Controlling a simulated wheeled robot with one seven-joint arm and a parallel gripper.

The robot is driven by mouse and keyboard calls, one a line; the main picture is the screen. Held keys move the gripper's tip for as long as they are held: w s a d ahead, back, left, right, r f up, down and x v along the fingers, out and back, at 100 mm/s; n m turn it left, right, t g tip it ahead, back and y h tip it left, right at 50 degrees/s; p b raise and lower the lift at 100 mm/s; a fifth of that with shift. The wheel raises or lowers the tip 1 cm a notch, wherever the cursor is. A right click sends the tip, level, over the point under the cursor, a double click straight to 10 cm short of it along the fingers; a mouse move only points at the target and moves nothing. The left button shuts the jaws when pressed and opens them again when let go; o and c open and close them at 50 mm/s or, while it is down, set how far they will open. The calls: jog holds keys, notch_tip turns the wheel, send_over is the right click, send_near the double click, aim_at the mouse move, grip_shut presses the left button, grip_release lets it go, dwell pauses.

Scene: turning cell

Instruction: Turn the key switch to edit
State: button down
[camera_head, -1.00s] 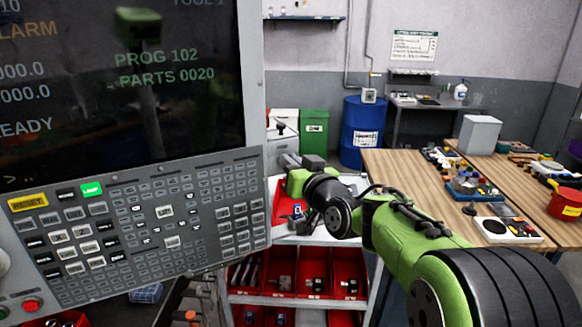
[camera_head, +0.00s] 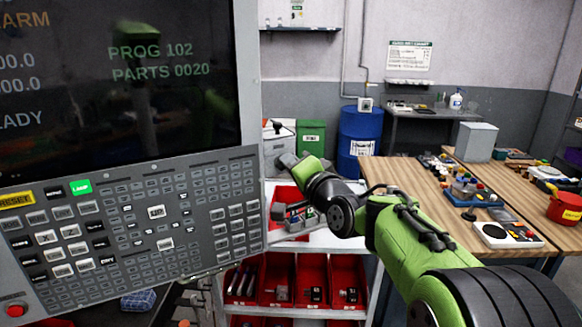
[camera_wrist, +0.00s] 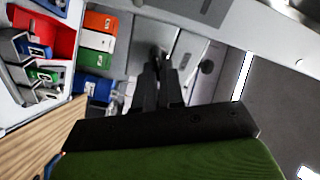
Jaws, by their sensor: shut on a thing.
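My gripper (camera_wrist: 160,76) shows in the wrist view as two dark fingers close together. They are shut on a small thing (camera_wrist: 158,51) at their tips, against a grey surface. It is too dark and small to tell whether it is a key. In the head view my wrist is over the tool cart, right of the control panel (camera_head: 130,222) and apart from its front. The fingertips are not clear there. No key switch or edit mark can be made out on the panel's visible face.
The tool cart (camera_head: 357,240) holds red bins (camera_head: 316,288). The wrist view also shows orange (camera_wrist: 101,22) and green bins. A wooden workbench (camera_head: 400,185) with several parts stands at the right, and a blue drum (camera_head: 361,130) behind. The panel's right edge is close to my wrist.

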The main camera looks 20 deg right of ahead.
jog(key=m, duration=0.5)
jog(key=shift+f, duration=0.25)
jog(key=shift+m, duration=0.3)
jog(key=c, duration=1.2)
grip_release()
jog(key=shift+c, duration=0.2)
jog(key=shift+s+d, duration=0.1)
jog(key=b+v, duration=0.3)
jog(key=v, duration=1.2)
jog(key=shift+s, duration=0.25)
